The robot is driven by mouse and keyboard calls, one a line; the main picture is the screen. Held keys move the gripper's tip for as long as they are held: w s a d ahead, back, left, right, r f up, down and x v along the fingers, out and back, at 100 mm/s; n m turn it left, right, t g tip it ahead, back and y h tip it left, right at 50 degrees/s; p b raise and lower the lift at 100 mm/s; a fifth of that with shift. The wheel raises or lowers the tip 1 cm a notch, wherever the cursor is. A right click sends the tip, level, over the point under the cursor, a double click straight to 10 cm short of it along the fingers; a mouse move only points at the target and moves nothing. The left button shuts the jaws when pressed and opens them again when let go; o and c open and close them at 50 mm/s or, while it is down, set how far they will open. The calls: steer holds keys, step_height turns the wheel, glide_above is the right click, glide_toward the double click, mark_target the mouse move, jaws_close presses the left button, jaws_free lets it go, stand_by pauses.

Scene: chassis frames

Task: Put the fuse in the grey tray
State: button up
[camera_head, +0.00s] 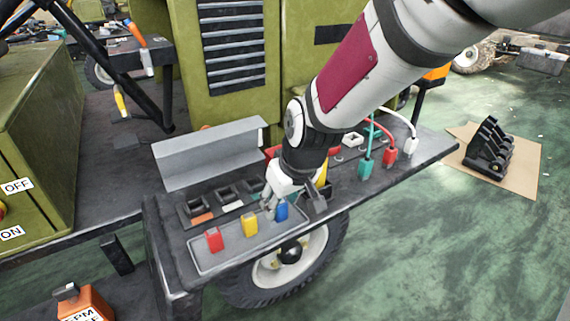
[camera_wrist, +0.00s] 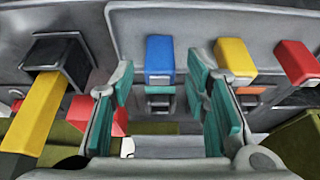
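The grey tray (camera_head: 225,262) lies on the front of the dark bench. A red fuse (camera_head: 214,240), a yellow fuse (camera_head: 250,224) and a blue fuse (camera_head: 281,211) stand in it from left to right. My gripper (camera_head: 271,205) is low over the tray's right part, beside the blue fuse. In the wrist view the fingers of my gripper (camera_wrist: 157,85) are spread, and the blue fuse (camera_wrist: 160,58) shows between and beyond the tips, with gaps on both sides. The yellow fuse (camera_wrist: 235,60) and red fuse (camera_wrist: 296,62) stand to the right.
A yellow bar (camera_wrist: 38,112) sticks out of a dark socket (camera_wrist: 62,60) in the wrist view. Dark sockets and a grey angled panel (camera_head: 210,152) stand behind the tray. Teal, red and white plugs with cables (camera_head: 388,155) are at the right.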

steer(key=shift+r, duration=0.35)
steer(key=p+v, duration=0.3)
steer(key=v, duration=0.7)
steer(key=s+d+r+m+h, duration=0.1)
steer(key=s+d+r+m, duration=0.3)
steer(key=s+d, duration=0.75)
steer(key=s+d+m+g, duration=0.1)
steer(key=s+d, duration=0.2)
steer(key=s, duration=0.4)
steer(key=s+d+m+g+h, duration=0.1)
steer(key=s+d, duration=0.3)
steer(key=s, duration=0.3)
steer(key=shift+s+d+m, duration=0.25)
steer(key=shift+d+m, duration=0.05)
steer(key=shift+m, duration=0.1)
steer(key=shift+f, duration=0.1)
step_height(320, 180, up, 15)
steer(key=t+p, duration=0.2)
steer(key=p, duration=1.1)
steer(key=shift+t, duration=0.3)
